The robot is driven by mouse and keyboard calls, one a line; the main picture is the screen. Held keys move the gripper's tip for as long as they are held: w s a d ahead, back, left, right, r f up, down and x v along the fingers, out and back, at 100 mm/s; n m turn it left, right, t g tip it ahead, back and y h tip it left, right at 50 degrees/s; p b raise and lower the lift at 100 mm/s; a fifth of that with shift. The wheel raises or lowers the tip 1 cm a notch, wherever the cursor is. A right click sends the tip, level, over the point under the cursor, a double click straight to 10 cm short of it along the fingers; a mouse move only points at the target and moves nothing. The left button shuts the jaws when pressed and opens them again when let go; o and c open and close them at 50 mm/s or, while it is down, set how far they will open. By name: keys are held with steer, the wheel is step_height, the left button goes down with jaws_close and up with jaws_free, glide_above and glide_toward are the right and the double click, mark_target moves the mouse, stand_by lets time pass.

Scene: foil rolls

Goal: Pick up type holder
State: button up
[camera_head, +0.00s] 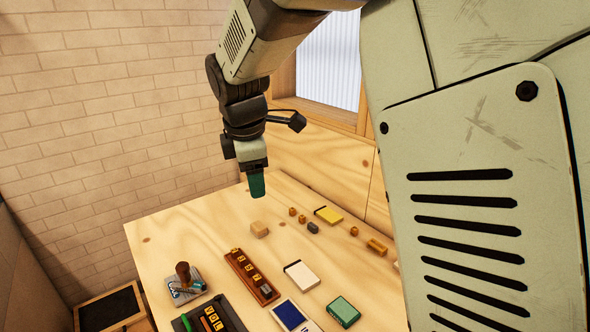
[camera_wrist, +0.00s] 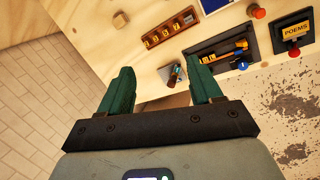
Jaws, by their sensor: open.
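My gripper (camera_head: 257,186) is open and empty, high above the table's back left part. Its two green fingers stand wide apart in the wrist view (camera_wrist: 163,84). A tool with a brown wooden handle (camera_head: 183,272), probably the type holder, stands on a small grey plate (camera_head: 187,292) at the table's left front. In the wrist view this tool (camera_wrist: 173,76) shows beyond and between the fingertips, well apart from them. Its lower part is small and hard to make out.
A brown rack (camera_head: 238,268) with number blocks lies right of the tool. A black tray (camera_head: 233,318) with letters is in front. A white box (camera_head: 301,275), a blue pad (camera_head: 290,314), a green box (camera_head: 343,311) and a wooden block (camera_head: 260,229) lie on the table (camera_head: 170,235).

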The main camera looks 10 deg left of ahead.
steer(key=w+a+f+n, duration=0.1)
steer(key=a+f+n, duration=0.5)
steer(key=a+f, duration=0.35)
steer(key=n, duration=0.7)
glide_toward(181, 266)
steer(key=w, duration=0.1)
steer(key=shift+g, duration=0.3)
steer(key=x, duration=0.6)
steer(key=shift+s+d+f, duration=0.15)
steer(key=shift+f, duration=0.3)
steer(key=shift+x, duration=2.95)
jaws_close()
